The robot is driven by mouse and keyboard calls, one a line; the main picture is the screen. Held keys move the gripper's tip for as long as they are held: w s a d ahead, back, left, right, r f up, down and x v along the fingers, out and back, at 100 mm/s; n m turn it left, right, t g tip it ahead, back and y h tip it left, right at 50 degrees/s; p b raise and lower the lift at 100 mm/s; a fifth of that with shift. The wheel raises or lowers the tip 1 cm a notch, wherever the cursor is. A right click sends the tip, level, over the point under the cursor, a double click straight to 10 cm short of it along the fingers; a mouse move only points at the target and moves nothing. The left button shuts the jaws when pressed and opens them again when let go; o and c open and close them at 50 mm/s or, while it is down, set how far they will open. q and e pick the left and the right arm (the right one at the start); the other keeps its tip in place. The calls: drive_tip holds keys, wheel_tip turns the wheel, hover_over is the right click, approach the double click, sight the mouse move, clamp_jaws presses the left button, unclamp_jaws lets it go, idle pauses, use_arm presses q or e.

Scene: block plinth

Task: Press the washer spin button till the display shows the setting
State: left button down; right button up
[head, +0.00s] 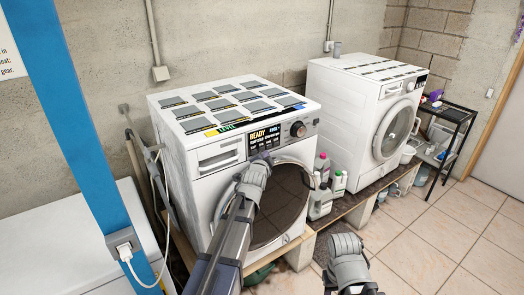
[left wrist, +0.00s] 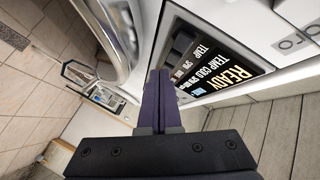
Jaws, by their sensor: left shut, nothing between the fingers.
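The near washer (head: 205,175) is white with a dark round door. Its display (head: 265,138) is lit and reads READY at the top, with smaller lines below. In the left wrist view the display (left wrist: 232,73) also shows TEMP COLD, turned sideways. The spin button cannot be picked out in either view. My left gripper (head: 263,160) is shut and empty, its tips close under the display at the top of the door. In the left wrist view its fingers (left wrist: 160,78) point at the panel edge; contact cannot be told. My right gripper (head: 348,245) is low in front, its fingers hidden.
A dark knob (head: 298,129) sits right of the display. Bottles (head: 321,190) stand between this washer and a second washer (head: 360,115). A blue post (head: 75,120) rises at the left. A black rack (head: 445,140) stands far right. The tiled floor at right is open.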

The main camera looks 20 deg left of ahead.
use_arm(q)
drive_tip(key=shift+w+a, duration=0.1)
idle(0.4)
drive_tip(key=shift+w+a, duration=0.2)
drive_tip(key=shift+a, duration=0.05)
drive_tip(key=shift+w+a, duration=0.2)
drive_tip(key=shift+a, duration=0.1)
idle(0.8)
idle(0.3)
drive_tip(key=shift+s+d, duration=0.5)
drive_tip(key=shift+d, duration=0.1)
drive_tip(key=shift+d, duration=0.1)
drive_tip(key=shift+s+d, duration=0.8)
drive_tip(key=shift+d, duration=0.15)
drive_tip(key=shift+s+d, duration=0.75)
drive_tip(key=shift+d, duration=0.2)
idle(2.0)
drive_tip(key=shift+s+d, duration=0.6)
drive_tip(key=shift+d, duration=0.15)
drive_tip(key=shift+s+d, duration=0.55)
drive_tip(key=shift+d, duration=0.2)
